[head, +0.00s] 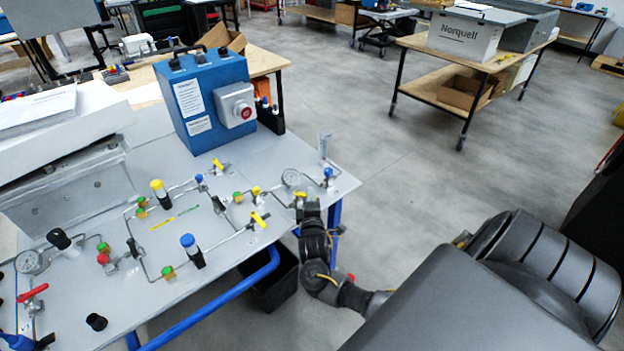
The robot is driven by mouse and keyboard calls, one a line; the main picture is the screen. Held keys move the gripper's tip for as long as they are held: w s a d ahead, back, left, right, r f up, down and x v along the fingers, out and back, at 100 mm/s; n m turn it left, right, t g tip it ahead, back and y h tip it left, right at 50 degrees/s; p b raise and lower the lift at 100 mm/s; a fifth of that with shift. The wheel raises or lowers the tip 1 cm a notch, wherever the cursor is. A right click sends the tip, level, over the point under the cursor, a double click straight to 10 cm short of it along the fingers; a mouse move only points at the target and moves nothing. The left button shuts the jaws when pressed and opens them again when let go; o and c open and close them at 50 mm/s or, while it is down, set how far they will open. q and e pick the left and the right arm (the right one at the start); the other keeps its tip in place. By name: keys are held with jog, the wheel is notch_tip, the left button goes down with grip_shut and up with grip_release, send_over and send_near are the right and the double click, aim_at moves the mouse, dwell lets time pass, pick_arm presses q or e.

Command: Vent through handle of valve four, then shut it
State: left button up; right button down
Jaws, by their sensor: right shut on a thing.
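The grey analyser panel (120,310) lies across the left and carries thin tubing, gauges and several valves. My right gripper (307,207) is at the panel's right edge, shut on a small yellow valve handle (300,195); its fingers hide part of the valve. Other yellow lever handles show at the panel's middle right (258,219) and near the blue box (219,164). A red lever handle (33,292) is at the lower left. No valve number is legible, so I cannot tell from markings which is valve four. My left gripper is not in view.
A blue box (205,105) with a red-buttoned grey unit stands at the panel's back. A black bin (270,283) is below the edge. Floor to the right is open.

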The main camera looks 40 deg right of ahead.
jog(key=shift+w+a+r+m+g+h, duration=0.15)
jog(key=shift+a+r+m+g+h, duration=0.05)
jog(key=shift+a+m+g+h, duration=0.25)
jog(key=shift+a+f+m+g+h, duration=0.1)
jog(key=shift+a+m+g+h, duration=0.2)
jog(key=shift+m+g+h, duration=0.65)
jog(key=m+g+h, duration=0.2)
jog(key=g, duration=0.1)
jog(key=shift+a+b, duration=0.35)
jog(key=shift+a+m+g+h, duration=0.1)
jog(key=shift+m+g+h, duration=0.3)
jog(key=shift+m+g, duration=0.3)
jog(key=shift+r+g, duration=0.2)
jog(key=shift+g, duration=0.1)
jog(key=c, duration=1.9)
grip_release()
jog(key=shift+c, duration=0.2)
jog(key=shift+o, duration=0.6)
jog(key=shift+f, duration=0.2)
jog(key=shift+s, duration=0.2)
